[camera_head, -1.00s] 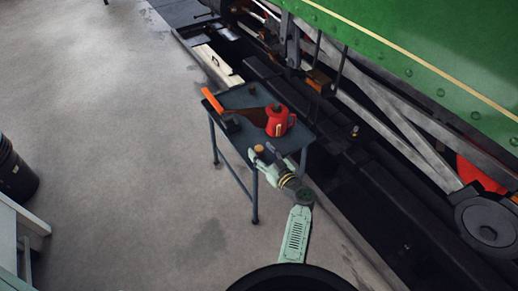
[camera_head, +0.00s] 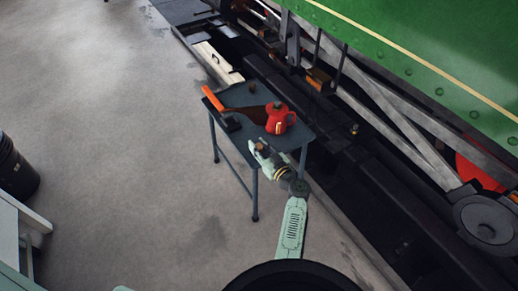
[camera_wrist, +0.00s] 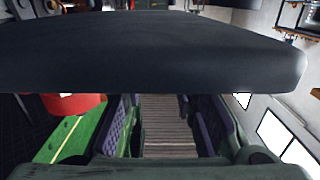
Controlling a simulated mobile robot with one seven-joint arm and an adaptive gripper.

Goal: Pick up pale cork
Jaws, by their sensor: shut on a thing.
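The pale cork (camera_head: 261,145) shows as a small tan-brown patch in the head view, at the near side of the small dark table (camera_head: 240,98). My gripper (camera_head: 259,149) is shut on it. Its pale green body hides part of the cork. I cannot tell from the head view whether the cork is clear of the table top. In the wrist view, a wide dark slab fills the upper half, and the cork cannot be made out there.
A red pot (camera_head: 277,121) stands on the table beside my gripper. An orange-handled tool (camera_head: 212,99) lies at the left edge, and a small brown piece (camera_head: 251,87) stands at the back. The green tram (camera_head: 430,45) is close on the right. Open floor (camera_head: 100,100) lies left.

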